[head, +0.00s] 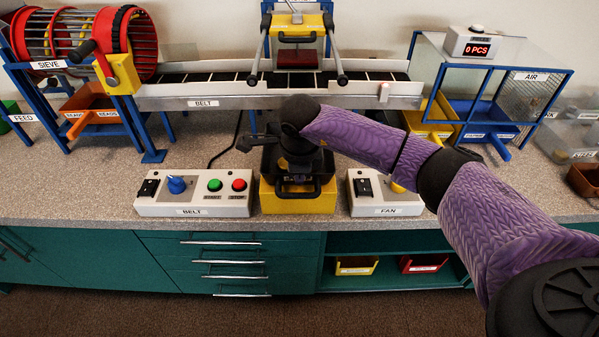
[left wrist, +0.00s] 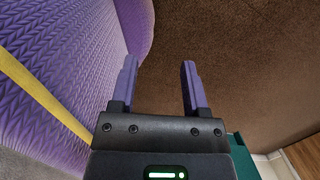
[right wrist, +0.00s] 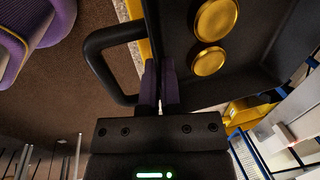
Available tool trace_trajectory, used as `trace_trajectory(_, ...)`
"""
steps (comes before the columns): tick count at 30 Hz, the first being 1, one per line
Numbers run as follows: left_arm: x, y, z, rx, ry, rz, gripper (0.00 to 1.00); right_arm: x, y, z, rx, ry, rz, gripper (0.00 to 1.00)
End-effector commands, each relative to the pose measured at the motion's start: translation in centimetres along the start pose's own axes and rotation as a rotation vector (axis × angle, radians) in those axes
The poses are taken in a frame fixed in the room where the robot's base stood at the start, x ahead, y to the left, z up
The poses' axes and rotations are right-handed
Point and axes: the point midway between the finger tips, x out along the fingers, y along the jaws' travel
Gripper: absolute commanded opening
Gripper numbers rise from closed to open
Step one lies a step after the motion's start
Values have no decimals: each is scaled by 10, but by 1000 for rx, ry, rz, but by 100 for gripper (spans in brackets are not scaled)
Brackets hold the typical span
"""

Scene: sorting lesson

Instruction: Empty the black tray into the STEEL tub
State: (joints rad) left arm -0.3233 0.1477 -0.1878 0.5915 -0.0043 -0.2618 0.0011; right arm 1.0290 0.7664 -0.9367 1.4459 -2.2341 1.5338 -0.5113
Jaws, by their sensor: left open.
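The black tray (head: 268,164) sits in a yellow stand (head: 297,204) at the front of the bench, its handle facing me. In the right wrist view the tray (right wrist: 268,40) holds two brass discs (right wrist: 212,38). My right gripper (head: 297,178) reaches down over the tray's front. In the right wrist view its fingers (right wrist: 159,68) are close together at the front wall, beside the black handle (right wrist: 92,62), and appear closed on that wall. My left gripper (left wrist: 158,80) is open and empty, away from the bench over the brown floor.
A BELT control box (head: 195,195) stands left of the tray and a FAN box (head: 385,195) right of it. The conveyor (head: 210,100) runs behind. A sieve (head: 85,45) is at back left, a clear AIR chamber (head: 500,80) at back right.

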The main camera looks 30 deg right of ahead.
Motion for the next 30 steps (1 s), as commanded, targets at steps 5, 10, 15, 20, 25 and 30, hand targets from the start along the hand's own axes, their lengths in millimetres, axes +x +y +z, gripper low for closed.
trace_trajectory(5, 0, 0, -1, 0, 2, 0, 59, 0, 0, 0, 0, 0, 0, 0)
trace_trajectory(10, 0, -1, -6, -1, 9, -2, 59, 0, 0, 0, 0, 0, 0, 0)
trace_trajectory(15, 0, -2, -11, -1, 17, -3, 59, 0, 0, 0, 0, 0, 0, 0)
trace_trajectory(20, 0, -2, -11, -2, 18, -3, 59, 0, 0, 0, 0, 0, 0, 0)
trace_trajectory(25, 0, -1, -10, -2, 16, -1, 59, 0, 0, 0, 0, 0, 0, 0)
trace_trajectory(30, -5, 0, -6, -2, 11, 0, 59, -6, -2, 0, 0, -1, -2, 0)
